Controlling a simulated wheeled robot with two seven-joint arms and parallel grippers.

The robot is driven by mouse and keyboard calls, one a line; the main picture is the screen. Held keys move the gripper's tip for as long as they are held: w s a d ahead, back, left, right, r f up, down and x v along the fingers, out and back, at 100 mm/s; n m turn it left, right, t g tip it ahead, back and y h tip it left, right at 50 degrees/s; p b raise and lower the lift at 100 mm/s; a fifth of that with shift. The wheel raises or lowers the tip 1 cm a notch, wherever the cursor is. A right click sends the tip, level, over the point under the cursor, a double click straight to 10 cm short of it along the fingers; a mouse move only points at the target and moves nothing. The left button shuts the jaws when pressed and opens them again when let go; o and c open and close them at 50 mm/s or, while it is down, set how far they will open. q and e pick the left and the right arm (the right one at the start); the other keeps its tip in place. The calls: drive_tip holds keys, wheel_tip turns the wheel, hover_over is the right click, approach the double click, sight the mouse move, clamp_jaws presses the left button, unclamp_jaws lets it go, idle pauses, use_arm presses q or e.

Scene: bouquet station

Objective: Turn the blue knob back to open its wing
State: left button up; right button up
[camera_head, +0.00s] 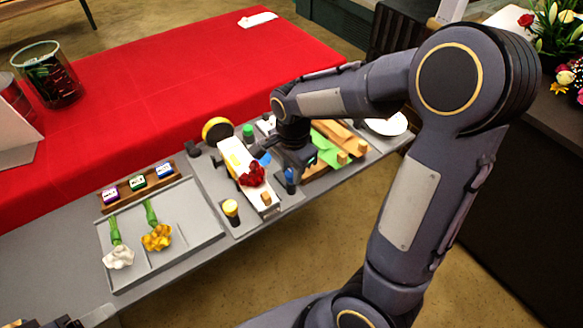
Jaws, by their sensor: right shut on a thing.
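The blue knob (290,176) stands at the right front of the small fixture, with its upper part hidden by my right gripper (290,168). My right gripper points down and is shut on the blue knob. A blue piece (263,158), perhaps the wing, shows just left of the gripper, beside the red flower (251,175) on the pale fixture (233,158). How far the wing is turned is hard to tell. My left gripper (66,322) only peeks in at the bottom left corner, and its jaws cannot be made out.
A grey tray (188,248) with a white flower (118,257) and a yellow flower (156,238) lies left. Green and brown wraps (330,150) lie right. The red cloth (190,85) behind is mostly clear.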

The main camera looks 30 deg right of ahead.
sight(292, 173)
drive_tip(key=o, duration=1)
drive_tip(key=shift+c, duration=0.2)
wheel_tip(292, 173, up, 8)
drive_tip(key=shift+s+f, duration=0.1)
drive_tip(key=shift+s, duration=0.05)
drive_tip(key=s+a+n+t+y, duration=0.2)
drive_tip(key=s+n, duration=0.5)
drive_tip(key=s, duration=0.1)
drive_tip(key=s+a+n+t+y, duration=0.1)
drive_tip(key=s+a+n+t, duration=0.1)
drive_tip(key=s+n, duration=0.4)
drive_tip(key=shift+s+r+n+t+y, duration=0.4)
drive_tip(key=shift+s+t, duration=0.2)
drive_tip(key=shift+s, duration=0.65)
